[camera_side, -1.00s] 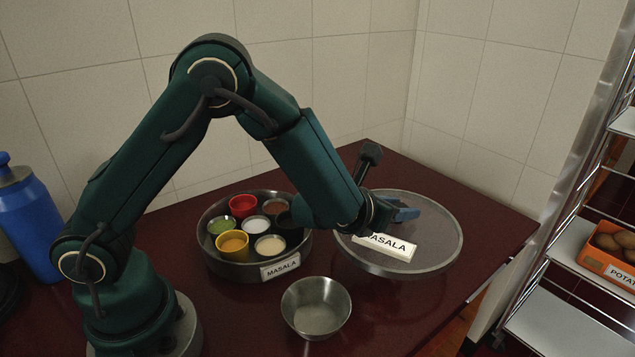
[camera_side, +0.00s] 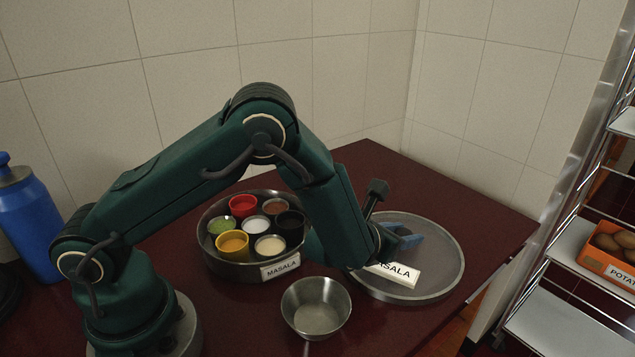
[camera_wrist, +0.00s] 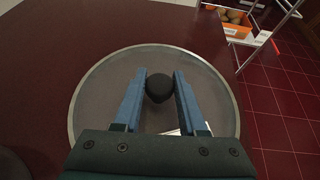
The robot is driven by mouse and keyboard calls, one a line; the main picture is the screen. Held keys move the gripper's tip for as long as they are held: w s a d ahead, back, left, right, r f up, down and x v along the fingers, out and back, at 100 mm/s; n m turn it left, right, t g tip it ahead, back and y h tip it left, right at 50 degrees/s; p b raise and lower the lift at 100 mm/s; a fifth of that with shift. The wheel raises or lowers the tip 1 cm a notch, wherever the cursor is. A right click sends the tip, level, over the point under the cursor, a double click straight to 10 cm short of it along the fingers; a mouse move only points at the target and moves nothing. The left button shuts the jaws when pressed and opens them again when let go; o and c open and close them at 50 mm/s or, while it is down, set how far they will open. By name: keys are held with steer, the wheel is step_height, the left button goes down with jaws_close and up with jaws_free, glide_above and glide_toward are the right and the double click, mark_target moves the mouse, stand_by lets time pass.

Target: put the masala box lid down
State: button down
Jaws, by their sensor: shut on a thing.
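My gripper (camera_side: 408,238) is shut on the knob. The lid looks level and at or very near the tabletop; I cannot tell whether it touches. The masala box (camera_side: 226,264) stands open to its left, with several coloured spice cups inside.
A small steel bowl (camera_side: 316,310) stands in front, close to the lid's left edge. A blue bottle (camera_side: 28,225) is at the far left. A wire rack with an orange potato crate (camera_side: 606,262) stands past the table's right edge. The table behind the lid is clear.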

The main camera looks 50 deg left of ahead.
steer(key=shift+c, duration=2.3)
jaws_free()
